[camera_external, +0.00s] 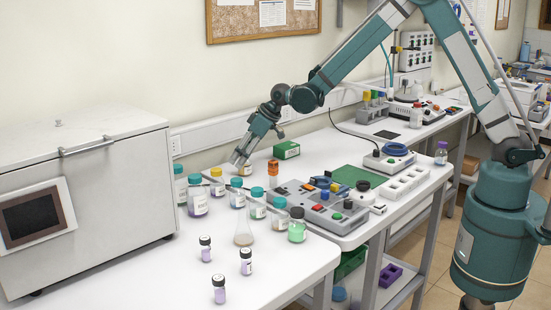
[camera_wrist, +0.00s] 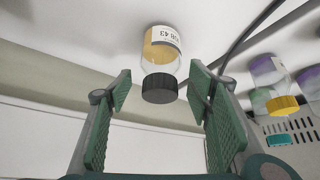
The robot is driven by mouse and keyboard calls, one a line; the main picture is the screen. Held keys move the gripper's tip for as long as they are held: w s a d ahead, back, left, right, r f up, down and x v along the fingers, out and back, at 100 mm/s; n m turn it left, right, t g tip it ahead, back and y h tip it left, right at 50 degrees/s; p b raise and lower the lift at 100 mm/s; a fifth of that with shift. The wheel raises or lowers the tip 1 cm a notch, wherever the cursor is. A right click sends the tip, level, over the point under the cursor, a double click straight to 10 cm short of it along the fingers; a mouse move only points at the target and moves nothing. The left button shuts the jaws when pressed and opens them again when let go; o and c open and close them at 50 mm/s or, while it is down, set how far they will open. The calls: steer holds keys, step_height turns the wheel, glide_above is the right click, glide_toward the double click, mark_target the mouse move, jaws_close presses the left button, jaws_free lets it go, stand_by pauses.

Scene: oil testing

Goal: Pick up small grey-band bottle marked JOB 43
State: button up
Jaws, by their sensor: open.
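The small bottle marked JOB 43 (camera_wrist: 161,50) shows in the wrist view with a dark grey cap, a white label and amber contents. It lies just ahead of my gripper (camera_wrist: 160,88), with its cap in line with the gap between the two green finger pads. My gripper is open, with nothing held between the pads. In the external view my gripper (camera_external: 239,158) is low over the back of the white bench. A small bottle (camera_external: 246,170) there is partly hidden by my gripper and appears to be the same one; its label cannot be read in that view.
A yellow-capped bottle (camera_external: 217,184) stands left of my gripper; one also shows in the wrist view (camera_wrist: 275,90). A green box (camera_external: 286,149) is behind right.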

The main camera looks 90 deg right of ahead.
steer(key=shift+x, duration=1.75)
steer(key=shift+f, duration=0.1)
steer(key=shift+s, duration=0.1)
steer(key=c, duration=1.2)
